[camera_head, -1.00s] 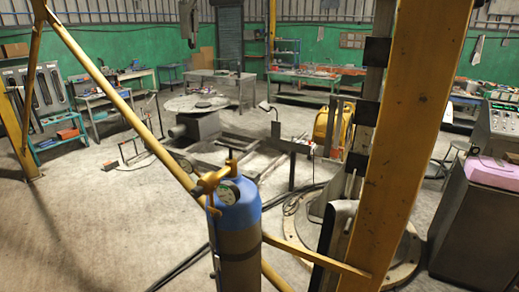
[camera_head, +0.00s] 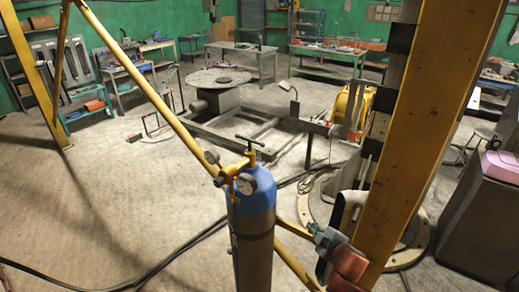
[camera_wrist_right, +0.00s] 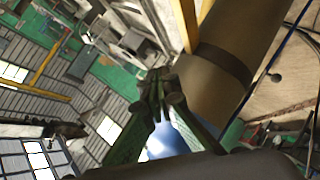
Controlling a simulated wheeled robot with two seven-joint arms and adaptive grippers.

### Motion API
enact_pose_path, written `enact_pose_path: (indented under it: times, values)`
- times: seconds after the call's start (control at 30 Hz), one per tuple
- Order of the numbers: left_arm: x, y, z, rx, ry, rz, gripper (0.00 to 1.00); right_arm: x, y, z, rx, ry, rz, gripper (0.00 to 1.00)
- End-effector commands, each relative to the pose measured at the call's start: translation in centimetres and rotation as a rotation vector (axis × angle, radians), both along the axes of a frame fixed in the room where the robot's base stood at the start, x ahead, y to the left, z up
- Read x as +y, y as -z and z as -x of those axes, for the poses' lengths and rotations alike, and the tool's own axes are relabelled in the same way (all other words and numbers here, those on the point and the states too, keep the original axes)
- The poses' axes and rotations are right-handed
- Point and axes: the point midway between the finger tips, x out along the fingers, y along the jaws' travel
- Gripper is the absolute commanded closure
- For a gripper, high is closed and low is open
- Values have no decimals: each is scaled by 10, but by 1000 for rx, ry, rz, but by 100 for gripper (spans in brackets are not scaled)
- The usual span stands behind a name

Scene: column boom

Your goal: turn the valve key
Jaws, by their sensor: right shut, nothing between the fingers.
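The valve key (camera_head: 250,143) is a dark T-shaped handle. It stands upright on top of the yellow regulator fitting (camera_head: 238,174) with its round gauges. The fitting sits on a tall gas cylinder (camera_head: 252,205) with a blue shoulder and a brown body. My right gripper (camera_head: 318,233) is to the right of the cylinder and lower than the key, apart from both. In the right wrist view its fingers (camera_wrist_right: 160,95) are together and empty. The cylinder body (camera_wrist_right: 222,65) shows behind them, tilted; I cannot make out the key there. My left gripper is not in view.
A yellow post (camera_head: 420,130) rises close to my right gripper. A yellow diagonal bar (camera_head: 140,80) passes behind the cylinder's left side. A grey cabinet with a pink item (camera_head: 505,168) stands at the right. Dark hoses cross the floor. The floor left of the cylinder is open.

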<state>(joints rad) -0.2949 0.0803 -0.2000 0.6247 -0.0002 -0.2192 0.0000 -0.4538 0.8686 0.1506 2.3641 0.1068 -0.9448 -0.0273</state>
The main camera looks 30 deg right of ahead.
Motion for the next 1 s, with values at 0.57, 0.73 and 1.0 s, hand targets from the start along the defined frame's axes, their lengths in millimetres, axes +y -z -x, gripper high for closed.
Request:
enact_pose_path:
  times: [0.57, 0.73, 1.0]
  values:
    - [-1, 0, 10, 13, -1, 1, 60, 110, -279, -91, -366, -539, 461, 100]
    - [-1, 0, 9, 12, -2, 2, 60, 123, -293, -96, -385, -575, 486, 100]
    - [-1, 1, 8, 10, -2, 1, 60, 126, -293, -117, -389, -575, 487, 100]
